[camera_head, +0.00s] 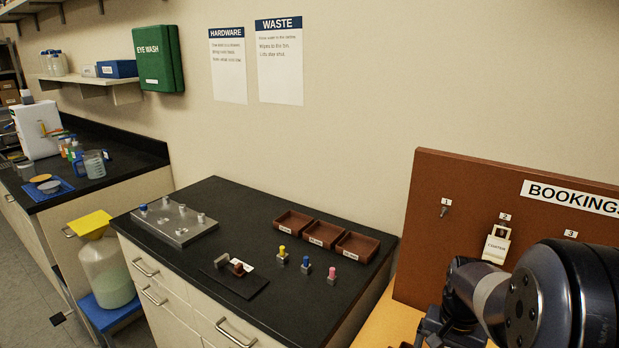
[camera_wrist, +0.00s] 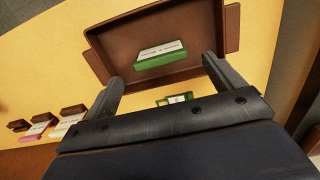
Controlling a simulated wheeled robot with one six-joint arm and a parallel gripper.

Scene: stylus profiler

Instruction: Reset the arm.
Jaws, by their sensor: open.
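My arm (camera_head: 540,295) reaches in from the lower right of the head view, in front of the brown booking board. My gripper (camera_wrist: 163,75) shows in the wrist view with its two fingers spread wide apart and nothing between them that it grips. Beyond the fingertips is a brown tray (camera_wrist: 110,60) on a yellow surface. A green block with a white label (camera_wrist: 160,54) lies in the tray. A second green labelled piece (camera_wrist: 175,99) shows between the fingers, partly hidden by the gripper body.
The booking board (camera_head: 450,190) has numbered hooks; a tag (camera_head: 496,245) hangs at 2. Small brown holders with coloured cards (camera_wrist: 40,128) stand left in the wrist view. A black bench (camera_head: 230,215) holds a metal plate (camera_head: 175,222), brown bins (camera_head: 325,235) and small coloured-top pieces.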

